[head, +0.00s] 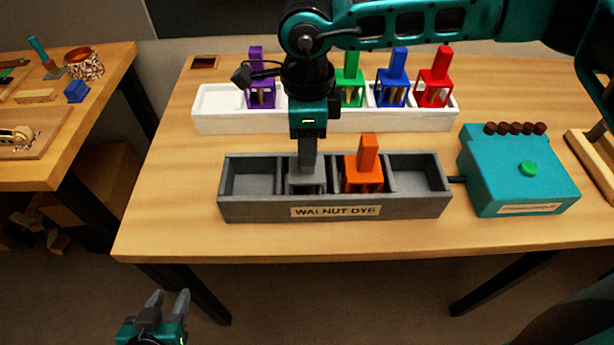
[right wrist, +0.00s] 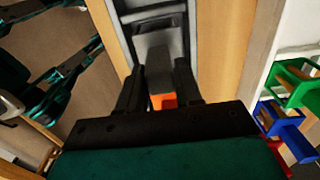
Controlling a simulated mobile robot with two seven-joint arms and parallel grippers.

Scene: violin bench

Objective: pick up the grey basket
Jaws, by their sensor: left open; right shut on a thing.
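The grey basket (head: 306,181) sits in the second compartment from the left of the dark grey trough (head: 245,209) labelled "WALNUT DYE". Its upright grey handle (head: 308,157) rises into my right gripper (head: 307,137), which is shut on it from above. In the right wrist view the grey handle (right wrist: 158,55) lies between the two dark fingers. I cannot tell whether the basket touches the trough floor. My left gripper (head: 168,305) is open and empty, low in front of the bench.
An orange basket (head: 363,175) stands in the compartment just right. Behind, a white trough (head: 222,121) holds purple (head: 259,92), green (head: 351,90), blue (head: 392,92) and red (head: 434,91) baskets. A teal box (head: 515,175) stands at the right. The bench front left is clear.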

